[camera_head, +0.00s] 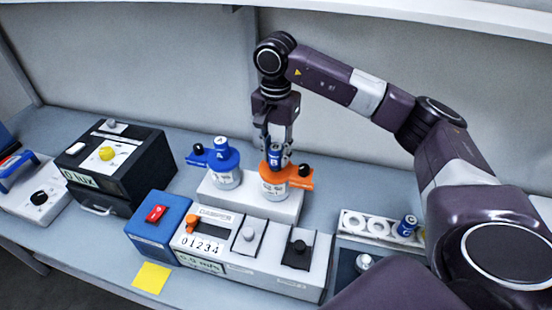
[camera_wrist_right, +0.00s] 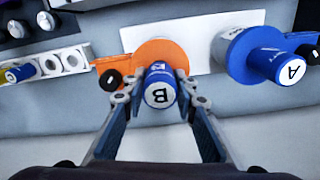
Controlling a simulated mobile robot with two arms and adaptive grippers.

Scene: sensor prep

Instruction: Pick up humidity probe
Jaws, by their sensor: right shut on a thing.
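A blue probe marked B (camera_head: 275,157) stands upright in an orange-collared white cup (camera_head: 274,187) on a white block. My right gripper (camera_head: 277,148) comes down on it from above and is shut on its upper part. In the right wrist view the probe's white end with the letter B (camera_wrist_right: 160,92) sits between the two fingertips (camera_wrist_right: 160,99), with the orange collar (camera_wrist_right: 165,52) behind it. A blue probe marked A (camera_head: 221,148) stands in a blue-collared cup to the left. Which probe is the humidity one is not readable here. My left gripper is out of view.
A rack with round holes (camera_head: 352,221) at the right holds another blue-and-white probe (camera_head: 406,225). A damper control box (camera_head: 205,242) with a red switch stands in front of the white block (camera_head: 285,209). A black lux box (camera_head: 110,165) stands at left. The wall is close behind.

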